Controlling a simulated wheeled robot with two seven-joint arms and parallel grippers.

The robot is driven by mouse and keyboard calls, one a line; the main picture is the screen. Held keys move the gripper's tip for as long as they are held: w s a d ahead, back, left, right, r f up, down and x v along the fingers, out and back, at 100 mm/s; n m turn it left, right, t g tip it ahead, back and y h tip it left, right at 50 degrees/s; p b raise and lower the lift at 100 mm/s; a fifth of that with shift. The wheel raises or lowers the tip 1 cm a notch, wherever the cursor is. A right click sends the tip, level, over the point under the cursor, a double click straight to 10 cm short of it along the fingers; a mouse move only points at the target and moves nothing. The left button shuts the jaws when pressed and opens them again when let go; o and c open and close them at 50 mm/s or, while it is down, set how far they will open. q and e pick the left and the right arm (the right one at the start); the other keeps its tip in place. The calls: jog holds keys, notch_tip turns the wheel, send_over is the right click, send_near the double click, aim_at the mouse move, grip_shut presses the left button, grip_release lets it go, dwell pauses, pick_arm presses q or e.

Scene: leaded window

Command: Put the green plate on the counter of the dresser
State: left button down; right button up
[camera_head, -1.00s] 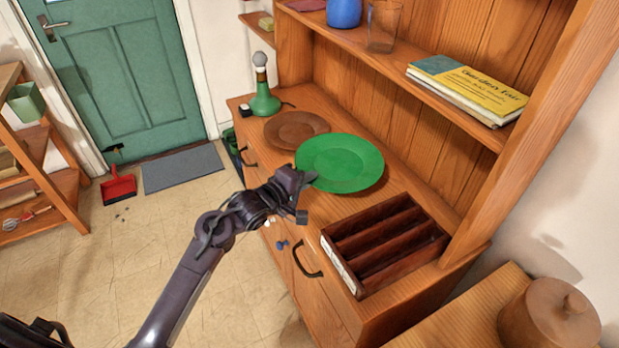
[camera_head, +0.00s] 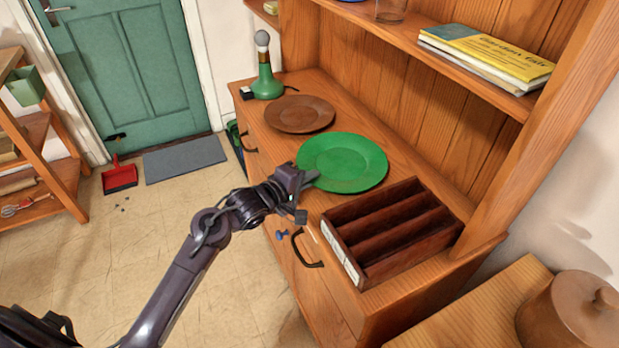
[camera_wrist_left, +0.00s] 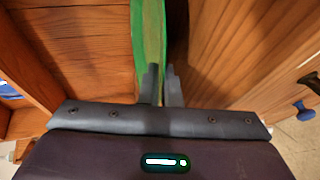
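The green plate (camera_head: 345,160) shows face up in the head view, over the dresser counter (camera_head: 398,165), between a brown plate and a dark wooden tray. I cannot tell whether it touches the counter. My left gripper (camera_head: 312,178) is at the plate's near left rim, over the counter's front edge, shut on that rim. In the left wrist view the plate (camera_wrist_left: 148,35) shows edge-on as a green strip running down to the close-set fingers (camera_wrist_left: 161,85). The left finger hides part of the rim. My right gripper is not in view.
A brown plate (camera_head: 299,114) and a green lamp base (camera_head: 266,84) are on the counter behind. A divided dark tray (camera_head: 345,250) stands to the right. A shelf with books (camera_head: 485,58) overhangs the counter. Drawer handles (camera_head: 305,250) project in front.

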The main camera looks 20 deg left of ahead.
pick_arm(q)
jog(key=shift+f, duration=0.35)
dwell(0.3)
jog(key=c, duration=1.6)
grip_release()
jog(key=shift+o, duration=0.2)
jog(key=shift+d+f, duration=0.1)
jog(key=shift+f, duration=0.1)
